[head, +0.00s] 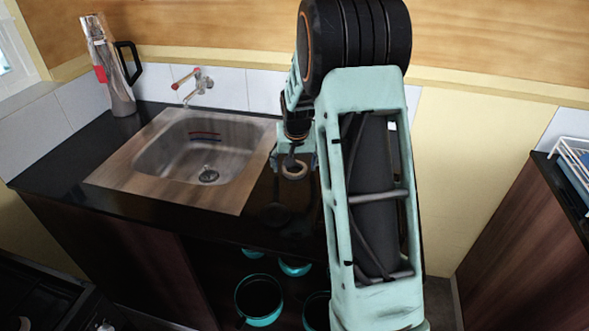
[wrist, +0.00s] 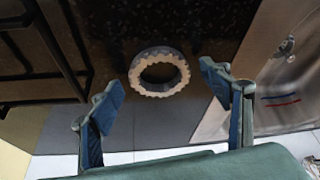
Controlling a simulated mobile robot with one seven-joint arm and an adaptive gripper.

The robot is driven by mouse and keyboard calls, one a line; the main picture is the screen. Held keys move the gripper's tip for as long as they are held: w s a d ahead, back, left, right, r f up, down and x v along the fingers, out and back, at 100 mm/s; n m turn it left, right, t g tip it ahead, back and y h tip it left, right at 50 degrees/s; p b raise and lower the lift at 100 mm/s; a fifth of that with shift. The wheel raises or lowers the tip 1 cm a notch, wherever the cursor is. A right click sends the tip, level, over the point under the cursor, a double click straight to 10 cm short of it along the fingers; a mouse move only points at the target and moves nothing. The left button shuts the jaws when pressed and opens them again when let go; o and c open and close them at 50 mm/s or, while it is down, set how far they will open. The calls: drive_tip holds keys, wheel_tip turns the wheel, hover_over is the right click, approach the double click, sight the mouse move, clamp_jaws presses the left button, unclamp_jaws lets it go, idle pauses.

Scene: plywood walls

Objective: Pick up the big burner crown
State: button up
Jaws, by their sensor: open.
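The big burner crown is a pale, toothed ring with a grey outer side. In the wrist view the crown (wrist: 178,84) lies on the dark countertop, ahead of and between my two fingers. My gripper (wrist: 162,92) is open, with one blue-padded finger on each side and clear gaps to the ring. In the head view the crown (head: 294,174) shows as a small beige ring right of the sink, just below my gripper (head: 296,153). My arm hides the counter to its right. Nothing is held.
The metal sink (head: 160,175) is set in the black counter (head: 50,165) to the left. A tap (head: 193,85) and a tall metal flask (head: 108,70) stand behind it. Teal pots (head: 259,300) sit below the counter. A white rack (head: 572,165) is at far right.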

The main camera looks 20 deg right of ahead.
drive_tip(key=shift+f, duration=0.15)
drive_tip(key=c, duration=1.2)
drive_tip(key=shift+w, duration=0.1)
drive_tip(key=shift+c, duration=0.4)
